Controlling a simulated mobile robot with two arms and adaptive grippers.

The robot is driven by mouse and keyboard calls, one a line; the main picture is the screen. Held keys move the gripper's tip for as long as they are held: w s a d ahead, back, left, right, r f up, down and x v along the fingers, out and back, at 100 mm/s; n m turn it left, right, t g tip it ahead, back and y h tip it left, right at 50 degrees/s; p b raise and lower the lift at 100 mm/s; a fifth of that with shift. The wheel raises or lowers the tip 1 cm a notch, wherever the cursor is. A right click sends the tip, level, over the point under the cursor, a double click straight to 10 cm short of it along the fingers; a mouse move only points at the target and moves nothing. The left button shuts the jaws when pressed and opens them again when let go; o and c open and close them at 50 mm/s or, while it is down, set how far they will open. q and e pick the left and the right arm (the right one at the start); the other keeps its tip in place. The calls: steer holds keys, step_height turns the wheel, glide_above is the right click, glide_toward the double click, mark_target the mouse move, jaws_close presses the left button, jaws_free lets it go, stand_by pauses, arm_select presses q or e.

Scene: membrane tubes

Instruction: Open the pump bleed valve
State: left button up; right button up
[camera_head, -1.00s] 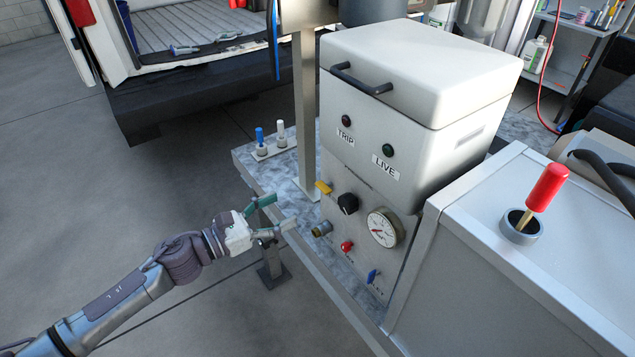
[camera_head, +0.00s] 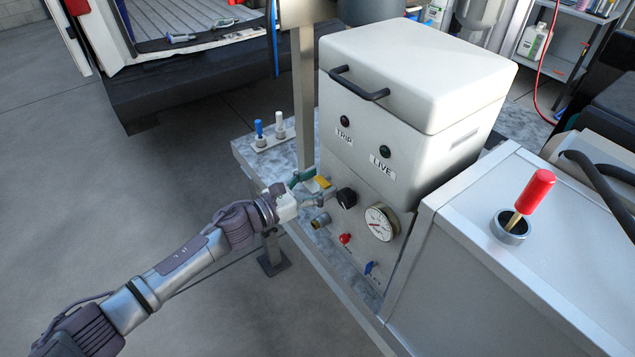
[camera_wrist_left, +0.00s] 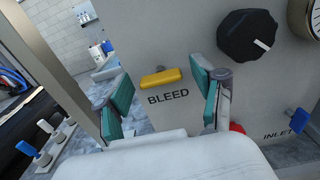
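The bleed valve's yellow handle (camera_wrist_left: 160,79) sits above the word BLEED on the pump's front panel and lies nearly level in the left wrist view. In the head view the yellow handle (camera_head: 322,182) is right at the fingertips. My left gripper (camera_head: 313,184) is open, with its green finger pads (camera_wrist_left: 163,98) one on each side of the handle and apart from it. The pump unit (camera_head: 400,100) is a pale box with TRIP and LIVE labels. My right gripper is not in view.
A black knob (camera_wrist_left: 247,36) is just right of the handle. A gauge (camera_head: 381,222), a red knob (camera_head: 345,239) and a blue inlet handle (camera_head: 368,267) are lower right. A metal post (camera_head: 304,95) and blue and white valves (camera_head: 259,131) stand left of the pump.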

arm_select(q)
steer(key=c, duration=1)
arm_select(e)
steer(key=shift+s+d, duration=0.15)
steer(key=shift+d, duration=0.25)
arm_select(q)
steer(key=shift+o, duration=0.2)
steer(key=shift+n, duration=0.3)
steer(key=n, duration=0.3)
steer(key=shift+n, duration=0.4)
steer(key=shift+w+f+n+p, duration=0.1)
steer(key=shift+n+p, duration=0.4)
steer(key=shift+n, duration=2.9)
steer(key=shift+f+n+p, duration=0.1)
steer(key=shift+n+p, duration=0.35)
steer(key=shift+n, duration=2.95)
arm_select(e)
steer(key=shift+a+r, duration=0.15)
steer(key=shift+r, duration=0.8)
arm_select(q)
steer(key=o, duration=1.1)
steer(key=shift+a, duration=0.1)
